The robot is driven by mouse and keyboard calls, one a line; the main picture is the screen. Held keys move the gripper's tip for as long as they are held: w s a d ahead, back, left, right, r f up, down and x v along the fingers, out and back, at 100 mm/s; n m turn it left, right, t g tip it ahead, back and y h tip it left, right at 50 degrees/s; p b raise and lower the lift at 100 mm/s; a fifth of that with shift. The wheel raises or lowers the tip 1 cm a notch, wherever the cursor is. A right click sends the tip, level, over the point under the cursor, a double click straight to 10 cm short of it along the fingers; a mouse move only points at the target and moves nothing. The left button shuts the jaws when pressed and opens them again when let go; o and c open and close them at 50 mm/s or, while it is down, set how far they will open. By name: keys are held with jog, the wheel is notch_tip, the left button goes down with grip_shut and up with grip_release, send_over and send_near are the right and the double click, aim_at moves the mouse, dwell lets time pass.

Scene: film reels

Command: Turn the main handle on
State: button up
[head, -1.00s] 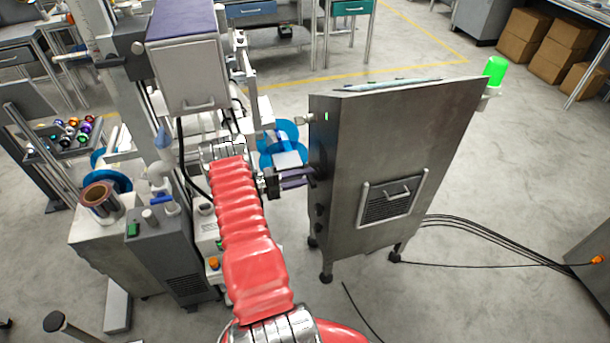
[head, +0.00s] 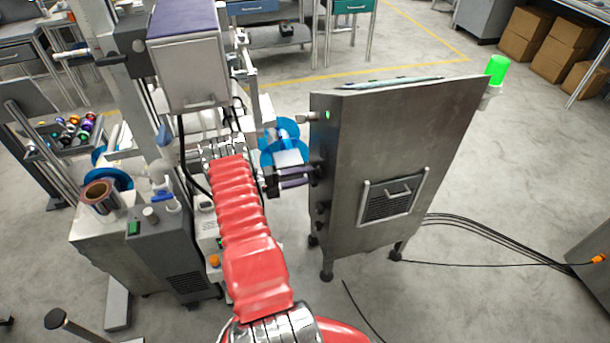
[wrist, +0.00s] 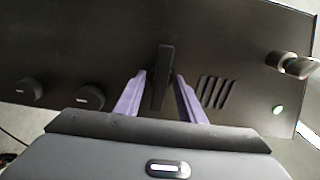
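The main handle (wrist: 165,58) is a black bar on the dark front panel of the metal cabinet (head: 400,140). In the wrist view it stands nearly upright, leaning slightly. My gripper (wrist: 160,76) is open, with one purple finger on each side of the handle and visible gaps between. A small indicator light (wrist: 278,110) on the panel glows green; it also shows in the head view (head: 327,114). In the head view my gripper (head: 296,182) is at the cabinet's left side, and the handle is hidden there.
Two black knobs (wrist: 91,97) and vent slots (wrist: 212,92) flank the handle. A metal latch (wrist: 290,65) sticks out at right. Blue reels (head: 284,135) and a film machine (head: 190,75) stand close left of the cabinet. Open floor and cables lie to the right.

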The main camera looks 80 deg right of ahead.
jog(key=v, duration=1.3)
jog(key=shift+w, duration=0.2)
jog(key=shift+f, duration=0.1)
